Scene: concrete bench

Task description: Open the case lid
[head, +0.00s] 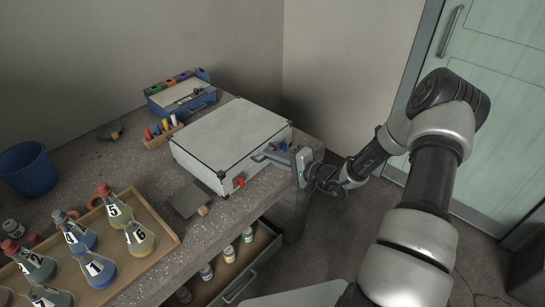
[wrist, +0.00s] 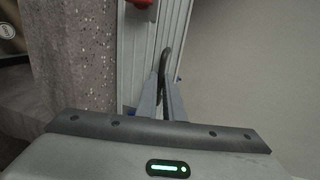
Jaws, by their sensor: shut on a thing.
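The case (head: 228,135) is a pale, silver-edged box lying flat on the bench, and its lid looks closed. A red latch (head: 239,182) sits on its front side, and it also shows at the top of the wrist view (wrist: 141,3). A small blue part shows on the same side near my gripper. My gripper (head: 272,153) is at the case's front side, toward its right end. In the wrist view its two fingers (wrist: 165,88) are closed around the dark case handle (wrist: 167,60). The fingers hide part of the handle.
A tray (head: 160,255) of numbered flasks is at the left front, near a dark plate (head: 188,201). An open drawer (head: 240,282) with bottles juts out below the bench (head: 150,185).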

